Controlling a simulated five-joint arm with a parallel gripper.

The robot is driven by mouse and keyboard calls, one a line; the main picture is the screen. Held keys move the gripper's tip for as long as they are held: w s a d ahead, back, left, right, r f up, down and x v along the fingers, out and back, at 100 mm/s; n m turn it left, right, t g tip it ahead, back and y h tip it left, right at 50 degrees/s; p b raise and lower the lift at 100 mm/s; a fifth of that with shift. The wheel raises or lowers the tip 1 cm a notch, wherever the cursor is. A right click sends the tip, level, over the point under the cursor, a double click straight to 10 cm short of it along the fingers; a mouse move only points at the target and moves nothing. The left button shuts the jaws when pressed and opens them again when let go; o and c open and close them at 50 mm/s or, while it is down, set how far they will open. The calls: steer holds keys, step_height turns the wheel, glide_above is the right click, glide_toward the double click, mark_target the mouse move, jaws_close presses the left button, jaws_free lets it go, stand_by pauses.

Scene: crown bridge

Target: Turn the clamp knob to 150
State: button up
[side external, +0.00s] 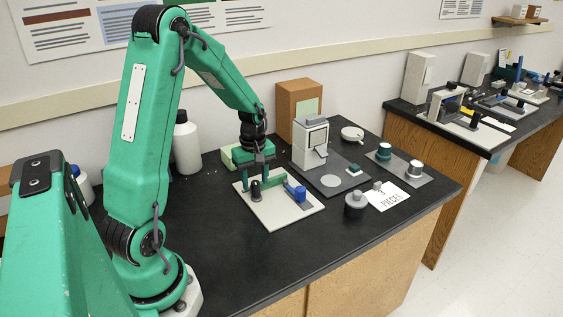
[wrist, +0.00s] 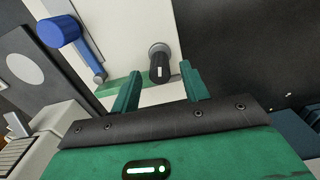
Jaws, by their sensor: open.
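A dark clamp knob (wrist: 160,66) with a short white mark stands on a pale base plate (wrist: 186,95) in the wrist view. A grey round collar shows behind the knob. In the side view the knob (side external: 256,189) is at the left part of the plate (side external: 268,212), under my gripper. My gripper (wrist: 161,84) is open, with its two green fingers apart. In the wrist view the knob appears between and just beyond the fingertips; I cannot tell if they touch it. A blue knob (side external: 299,193) on a grey-blue bar (wrist: 87,45) sits at the plate's right.
A white machine (side external: 310,143) on a dark grey plate stands behind and right of the base plate. A grey-topped dark cylinder (side external: 355,204) and a card (side external: 389,196) lie to the right. A white bottle (side external: 187,147) stands behind left. The front counter is clear.

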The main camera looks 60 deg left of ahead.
mark_target(256, 191)
steer(key=shift+f, duration=1.2)
jaws_close()
steer(key=shift+m, duration=2.4)
jaws_free()
